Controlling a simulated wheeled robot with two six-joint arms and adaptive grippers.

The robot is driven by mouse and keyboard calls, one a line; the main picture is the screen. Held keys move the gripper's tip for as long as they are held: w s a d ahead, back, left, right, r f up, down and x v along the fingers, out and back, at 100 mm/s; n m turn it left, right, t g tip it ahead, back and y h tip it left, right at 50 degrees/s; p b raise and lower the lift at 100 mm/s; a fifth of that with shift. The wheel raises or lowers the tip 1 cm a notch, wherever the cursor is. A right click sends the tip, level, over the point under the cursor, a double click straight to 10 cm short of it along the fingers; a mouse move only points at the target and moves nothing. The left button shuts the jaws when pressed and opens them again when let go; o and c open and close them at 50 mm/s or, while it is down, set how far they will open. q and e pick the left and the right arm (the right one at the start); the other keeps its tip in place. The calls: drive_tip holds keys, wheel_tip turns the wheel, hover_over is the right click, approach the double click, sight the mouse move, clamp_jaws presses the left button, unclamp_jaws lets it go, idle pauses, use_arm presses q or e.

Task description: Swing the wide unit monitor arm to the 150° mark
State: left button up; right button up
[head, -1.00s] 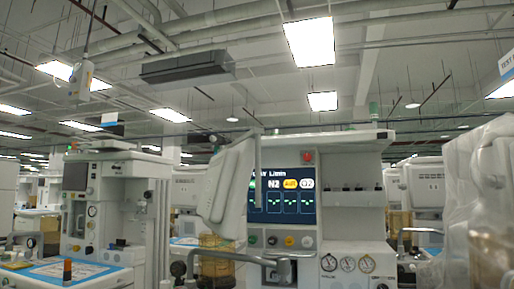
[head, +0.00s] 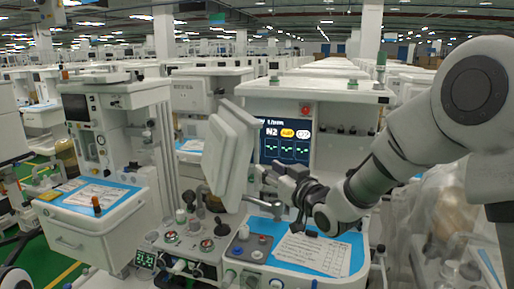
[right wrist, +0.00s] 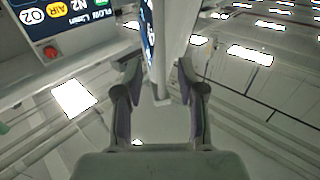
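The wide unit's monitor (head: 228,155) is a white panel seen from its back and edge in the head view, tilted, in front of the lit display. My right gripper (head: 268,178) is just right of its lower edge. In the right wrist view the monitor's thin edge (right wrist: 158,60), with a strip of lit screen, stands between the fingertips of my right gripper (right wrist: 159,72). The fingers are spread, with gaps visible on both sides of the edge. The monitor arm is mostly hidden, and I cannot make out the 150° mark. My left gripper is not in view.
The wide unit's lit gas display (head: 286,142) is behind the monitor. Its blue worktop (head: 262,250) bears a paper sheet (head: 313,253) below my right gripper. Another cart (head: 105,205) stands left, and a plastic-covered unit (head: 440,215) stands right. Green floor shows at lower left.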

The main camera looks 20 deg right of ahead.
sight(256, 163)
drive_tip(key=p+x, duration=0.1)
drive_tip(key=x, duration=0.4)
drive_tip(key=shift+w+a+f+p, duration=0.1)
drive_tip(key=shift+w+p, duration=0.25)
drive_tip(key=shift+p, duration=0.05)
drive_tip(key=shift+w+a, duration=0.15)
drive_tip(key=shift+w, duration=0.3)
drive_tip(key=shift+f, duration=0.1)
clamp_jaws()
